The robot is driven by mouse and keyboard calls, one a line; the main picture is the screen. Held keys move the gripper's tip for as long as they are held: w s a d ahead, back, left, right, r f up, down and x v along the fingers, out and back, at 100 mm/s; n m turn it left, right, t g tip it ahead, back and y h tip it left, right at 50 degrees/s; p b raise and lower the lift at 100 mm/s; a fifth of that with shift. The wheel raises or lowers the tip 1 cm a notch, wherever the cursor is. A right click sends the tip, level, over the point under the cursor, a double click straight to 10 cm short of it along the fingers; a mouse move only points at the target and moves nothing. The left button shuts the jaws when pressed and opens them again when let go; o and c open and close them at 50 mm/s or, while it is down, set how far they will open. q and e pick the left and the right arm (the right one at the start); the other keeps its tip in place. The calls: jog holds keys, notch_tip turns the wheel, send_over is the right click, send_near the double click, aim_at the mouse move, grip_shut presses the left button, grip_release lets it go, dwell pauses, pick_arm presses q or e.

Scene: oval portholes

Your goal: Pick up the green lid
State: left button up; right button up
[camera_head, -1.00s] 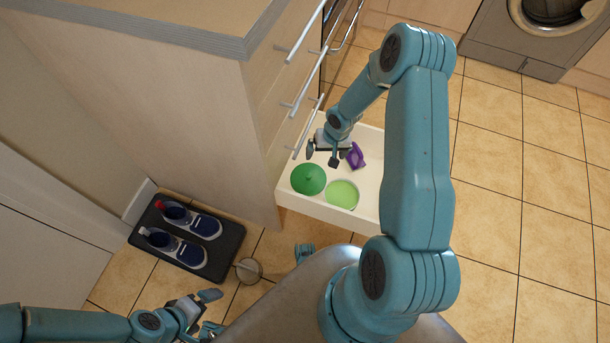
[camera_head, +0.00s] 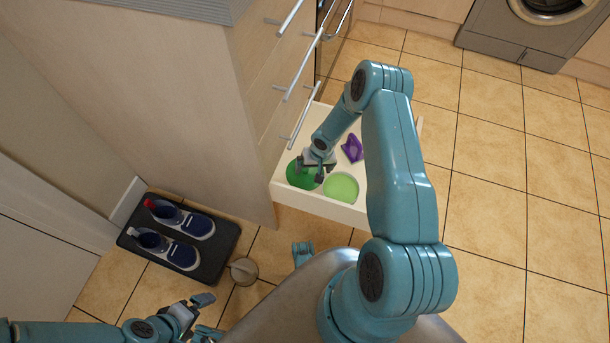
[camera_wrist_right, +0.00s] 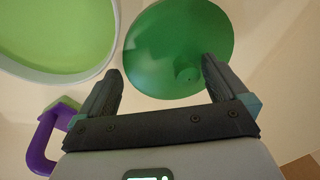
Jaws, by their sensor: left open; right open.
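The green lid (camera_head: 297,180) is a dark green disc in the open white drawer, partly hidden by my right gripper in the head view. In the right wrist view the lid (camera_wrist_right: 175,45) shows a small knob near its lower edge, close to one fingertip. My right gripper (camera_head: 311,177) is open over the lid, and its fingers (camera_wrist_right: 160,80) are spread with nothing between them but the lid's near edge beyond. I cannot tell whether they touch it. My left gripper (camera_head: 205,316) is open and empty, low at the left, far from the drawer.
The drawer (camera_head: 318,206) also holds a light green round container (camera_head: 341,187) right of the lid and a purple object (camera_head: 352,148) behind. The drawer walls and handles (camera_head: 304,118) are close to my right arm. Blue shoes (camera_head: 180,219) lie on a black tray (camera_head: 208,264).

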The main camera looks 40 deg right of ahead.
jog(key=shift+f, duration=0.1)
jog(key=c, duration=0.8)
